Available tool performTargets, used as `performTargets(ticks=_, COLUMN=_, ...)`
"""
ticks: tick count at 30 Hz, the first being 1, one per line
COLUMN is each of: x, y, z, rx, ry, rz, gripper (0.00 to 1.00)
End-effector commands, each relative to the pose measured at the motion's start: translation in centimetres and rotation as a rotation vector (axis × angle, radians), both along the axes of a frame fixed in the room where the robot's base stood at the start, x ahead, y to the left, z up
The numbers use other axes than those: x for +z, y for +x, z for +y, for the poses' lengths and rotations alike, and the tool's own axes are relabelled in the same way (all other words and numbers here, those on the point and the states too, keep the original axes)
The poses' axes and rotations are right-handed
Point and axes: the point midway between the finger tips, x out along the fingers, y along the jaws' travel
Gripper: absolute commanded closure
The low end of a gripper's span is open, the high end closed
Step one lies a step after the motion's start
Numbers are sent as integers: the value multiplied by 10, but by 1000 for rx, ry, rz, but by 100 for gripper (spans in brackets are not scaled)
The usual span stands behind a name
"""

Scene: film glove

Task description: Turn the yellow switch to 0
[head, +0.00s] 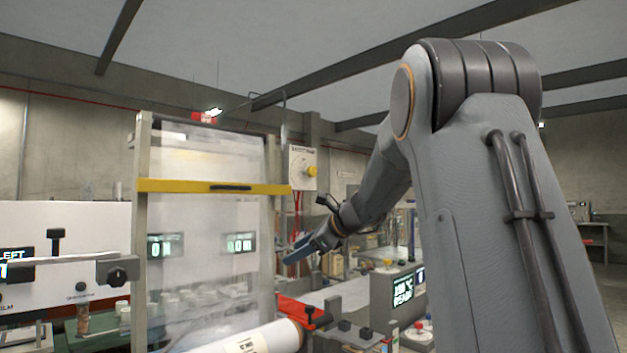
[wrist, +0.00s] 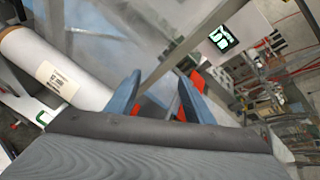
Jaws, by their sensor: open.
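The yellow switch (head: 312,171) is a round knob on a pale panel box (head: 299,160), to the right of the clear film frame in the head view. The marks around it are too small to read, so its setting cannot be told. My gripper (head: 288,252) is below and a little left of the switch in the picture, apart from it. In the wrist view my gripper (wrist: 160,88) shows two blue fingers spread apart with nothing held between them. I do not make out the switch in the wrist view.
A clear film sheet (head: 200,215) hangs in a frame with a yellow bar (head: 212,186), left of my gripper. A white film roll (head: 262,338) lies below; it also shows in the wrist view (wrist: 40,65). A grey display unit (head: 398,290) stands to the right.

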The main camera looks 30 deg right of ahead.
Motion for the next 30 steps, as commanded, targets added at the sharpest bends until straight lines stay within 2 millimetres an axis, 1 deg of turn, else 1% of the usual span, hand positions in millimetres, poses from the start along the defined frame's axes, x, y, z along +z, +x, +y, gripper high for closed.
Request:
performTargets(ticks=1, x=46, y=13, z=-28, rx=-74, ry=122, rz=-52, gripper=52)
performTargets(ticks=2, x=70, y=19, z=-40, rx=-107, ry=196, rz=-80, gripper=52)
performTargets(ticks=3, x=100, y=24, z=-56, rx=-143, ry=285, rz=-116, gripper=52)
performTargets(ticks=6, x=161, y=28, z=-86, rx=-193, ry=465, rz=-190, gripper=52)
performTargets(ticks=9, x=201, y=27, z=-105, rx=-212, ry=579, rz=-238, gripper=52)
performTargets(ticks=12, x=220, y=27, z=-113, rx=-217, ry=638, rz=-260, gripper=52)
performTargets(ticks=15, x=226, y=33, z=-113, rx=-216, ry=654, rz=-266, gripper=52)
performTargets(ticks=17, x=226, y=40, z=-110, rx=-215, ry=654, rz=-266, gripper=52)
performTargets(ticks=24, x=226, y=75, z=-96, rx=-216, ry=653, rz=-264, gripper=52)
performTargets(ticks=30, x=225, y=94, z=-90, rx=-216, ry=651, rz=-265, gripper=52)
